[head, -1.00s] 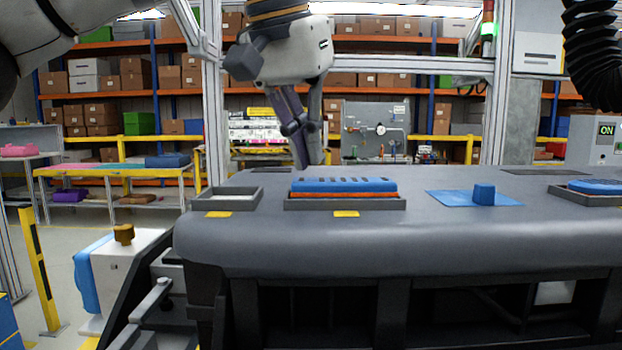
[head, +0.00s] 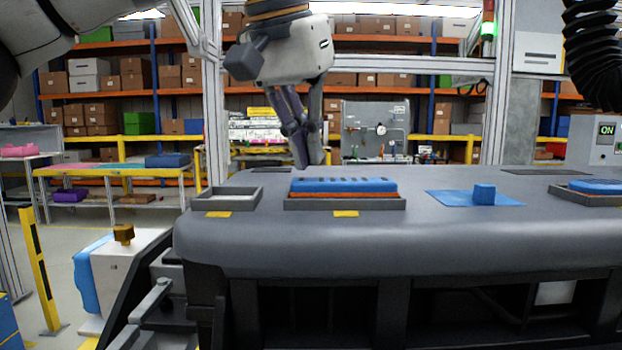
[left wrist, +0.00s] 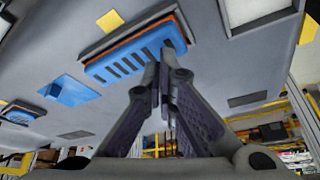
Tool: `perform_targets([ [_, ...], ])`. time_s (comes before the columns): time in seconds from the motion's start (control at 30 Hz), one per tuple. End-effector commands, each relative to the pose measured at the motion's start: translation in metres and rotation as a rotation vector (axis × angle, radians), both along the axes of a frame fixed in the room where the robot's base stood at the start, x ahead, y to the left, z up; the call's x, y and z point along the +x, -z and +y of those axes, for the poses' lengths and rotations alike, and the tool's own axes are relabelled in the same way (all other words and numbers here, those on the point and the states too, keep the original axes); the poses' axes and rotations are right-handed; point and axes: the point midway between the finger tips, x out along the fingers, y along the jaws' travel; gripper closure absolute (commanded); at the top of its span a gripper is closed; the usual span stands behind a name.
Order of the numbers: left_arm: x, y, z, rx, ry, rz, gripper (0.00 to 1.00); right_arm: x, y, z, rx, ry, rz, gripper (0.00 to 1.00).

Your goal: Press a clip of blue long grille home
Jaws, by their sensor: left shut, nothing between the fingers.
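The blue long grille (head: 345,185) lies in a grey frame (head: 300,204) on the dashboard, with an orange layer showing beneath it. In the left wrist view the slotted grille (left wrist: 125,62) sits just beyond my fingertips. My left gripper (head: 315,164) is shut and empty, pointing down behind the grille in the head view. In the left wrist view my left gripper (left wrist: 163,70) overlaps one end of the grille; I cannot tell whether it touches. The clips themselves are too small to tell. My right gripper is not in view.
An empty grey tray (head: 227,199) is left of the grille. A blue block (head: 484,193) on a blue mat (head: 445,198) is to the right. A round blue grille (head: 600,187) is at the far right. Dashboard between them is clear.

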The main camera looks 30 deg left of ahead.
Motion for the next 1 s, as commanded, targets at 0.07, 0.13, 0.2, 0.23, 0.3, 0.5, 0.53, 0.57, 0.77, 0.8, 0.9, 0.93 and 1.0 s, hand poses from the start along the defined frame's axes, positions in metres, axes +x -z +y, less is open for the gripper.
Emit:
perform_targets([
  [0.07, 0.0, 0.0, 0.0, 0.0, 0.0, 0.0, 1.0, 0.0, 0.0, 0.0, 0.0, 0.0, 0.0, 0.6],
  [0.13, 0.0, 0.0, 0.0, 0.0, 0.0, 0.0, 1.0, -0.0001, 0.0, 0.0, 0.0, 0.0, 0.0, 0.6],
  [0.2, 0.0, 0.0, 0.0, 0.0, 0.0, 0.0, 1.0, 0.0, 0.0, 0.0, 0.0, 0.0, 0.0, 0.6],
  [0.23, 0.0, 0.0, 0.0, 0.0, 0.0, 0.0, 1.0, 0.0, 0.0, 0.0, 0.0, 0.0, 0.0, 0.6],
  [0.3, -0.0001, 0.0001, 0.0, 0.0, 0.0, 0.0, 1.0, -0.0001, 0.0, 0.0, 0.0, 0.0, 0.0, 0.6],
  [0.5, 0.0001, 0.0027, 0.0001, 0.001, 0.0, 0.0, 1.0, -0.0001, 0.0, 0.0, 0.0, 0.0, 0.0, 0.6],
  [0.53, 0.0, 0.003, 0.0001, 0.001, 0.0, 0.0, 1.0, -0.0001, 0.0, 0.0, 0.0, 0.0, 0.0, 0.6],
  [0.57, 0.0, 0.0035, 0.0001, 0.0, 0.0, -0.001, 1.0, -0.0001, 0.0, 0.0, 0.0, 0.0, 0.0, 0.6],
  [0.77, 0.0002, 0.0059, 0.0001, 0.0, 0.0, -0.001, 1.0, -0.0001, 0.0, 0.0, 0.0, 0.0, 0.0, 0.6],
  [0.8, 0.0001, 0.0065, 0.0001, 0.0, 0.0, -0.001, 1.0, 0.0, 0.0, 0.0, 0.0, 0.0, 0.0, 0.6],
  [0.9, 0.0001, 0.008, 0.0002, 0.001, 0.0, -0.001, 1.0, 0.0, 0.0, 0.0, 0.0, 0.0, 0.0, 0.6],
  [0.93, 0.0001, 0.0084, 0.0002, 0.001, 0.0, -0.001, 1.0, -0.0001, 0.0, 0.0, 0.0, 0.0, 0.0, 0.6],
  [1.0, 0.0, 0.0095, 0.0002, 0.001, 0.0, -0.001, 1.0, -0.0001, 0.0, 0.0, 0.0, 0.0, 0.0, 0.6],
])
